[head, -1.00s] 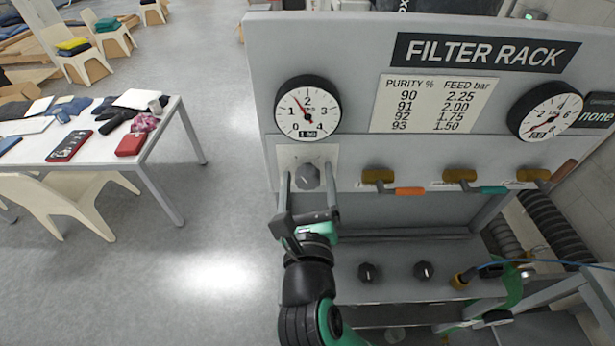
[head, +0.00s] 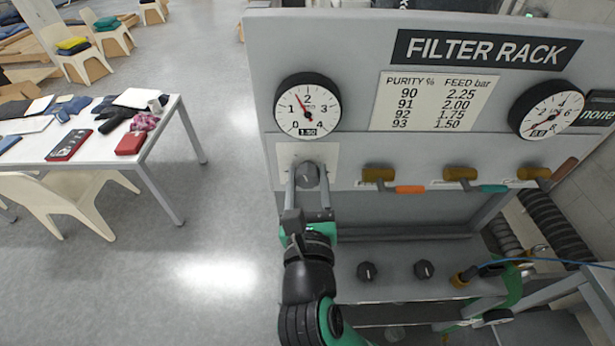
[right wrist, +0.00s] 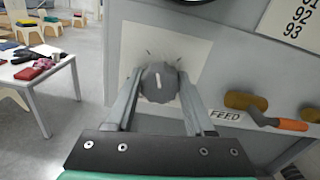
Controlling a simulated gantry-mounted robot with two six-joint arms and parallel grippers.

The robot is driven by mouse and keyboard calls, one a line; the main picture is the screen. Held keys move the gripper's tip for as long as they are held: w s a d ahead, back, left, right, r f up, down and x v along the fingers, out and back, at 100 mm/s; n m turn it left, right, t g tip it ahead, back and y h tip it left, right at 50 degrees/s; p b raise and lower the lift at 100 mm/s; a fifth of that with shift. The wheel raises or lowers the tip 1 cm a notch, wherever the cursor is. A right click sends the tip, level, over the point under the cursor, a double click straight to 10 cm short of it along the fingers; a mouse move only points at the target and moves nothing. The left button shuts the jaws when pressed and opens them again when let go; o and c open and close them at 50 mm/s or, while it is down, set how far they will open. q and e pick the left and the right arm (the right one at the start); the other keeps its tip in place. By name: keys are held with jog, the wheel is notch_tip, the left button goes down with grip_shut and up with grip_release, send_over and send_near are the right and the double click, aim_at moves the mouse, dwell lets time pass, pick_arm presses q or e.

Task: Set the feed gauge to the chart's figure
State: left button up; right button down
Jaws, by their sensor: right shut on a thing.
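The feed gauge (head: 308,106) is the round white dial at the rack's upper left. My right gripper (head: 308,178) is shut on this knob, one finger on each side. The chart (head: 433,103) pairs purity 90, 91, 92, 93 with feed 2.25, 2.00, 1.75, 1.50 bar. My left gripper is out of view.
A second gauge (head: 547,110) is at the upper right, beside a dark sign (head: 597,115) reading "none". Several valves with coloured handles, one orange (head: 410,189), line the panel right of the knob. Two black knobs (head: 395,270) sit lower. A cluttered table (head: 150,150) stands left.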

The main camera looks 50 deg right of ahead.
jog(key=shift+c, duration=1.3)
grip_release()
jog(key=b+v, duration=0.1)
jog(key=v, duration=1)
jog(key=shift+s+a, duration=0.2)
jog(key=shift+s, duration=0.1)
